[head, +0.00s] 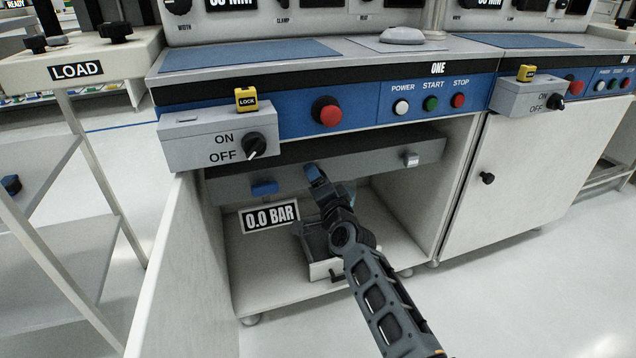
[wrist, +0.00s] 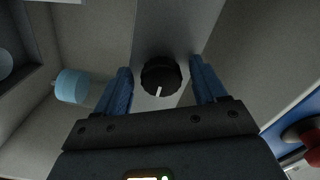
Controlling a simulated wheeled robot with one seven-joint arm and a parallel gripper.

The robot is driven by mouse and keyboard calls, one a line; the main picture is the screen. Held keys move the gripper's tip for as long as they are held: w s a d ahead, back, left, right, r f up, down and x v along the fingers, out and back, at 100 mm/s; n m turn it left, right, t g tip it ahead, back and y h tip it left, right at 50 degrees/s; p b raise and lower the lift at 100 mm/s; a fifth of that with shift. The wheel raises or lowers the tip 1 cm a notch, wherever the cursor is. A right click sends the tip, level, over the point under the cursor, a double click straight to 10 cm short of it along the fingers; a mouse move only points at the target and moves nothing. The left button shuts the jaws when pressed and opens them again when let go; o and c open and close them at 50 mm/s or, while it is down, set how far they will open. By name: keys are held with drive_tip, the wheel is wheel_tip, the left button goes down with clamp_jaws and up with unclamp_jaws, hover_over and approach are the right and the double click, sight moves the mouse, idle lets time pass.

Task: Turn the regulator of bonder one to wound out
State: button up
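Bonder one is the machine labelled ONE (head: 438,68), with an open bay below its blue front. A black round knob (wrist: 161,77) with a white pointer mark shows in the wrist view; it looks like the regulator. Its mark points toward the bottom of that picture. My gripper (head: 316,174) reaches into the bay below the front rail. In the wrist view its blue fingers stand apart on either side of the knob, with gaps, not touching it. In the head view my gripper and arm hide the knob. A readout (head: 270,217) in the bay shows 0.0 BAR.
A blue handle (head: 265,188) sits on the grey rail left of my gripper, and a white switch (head: 411,160) sits right. A grey tray (head: 326,268) stands on the bay floor. A light blue cylinder (wrist: 72,85) is left in the wrist view. An OFF-set switch box (head: 190,145) overhangs the bay's left.

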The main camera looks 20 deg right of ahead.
drive_tip(key=shift+s, duration=0.1)
drive_tip(key=s+p, duration=0.3)
drive_tip(key=s, duration=0.4)
drive_tip(key=shift+s, duration=0.3)
idle(0.3)
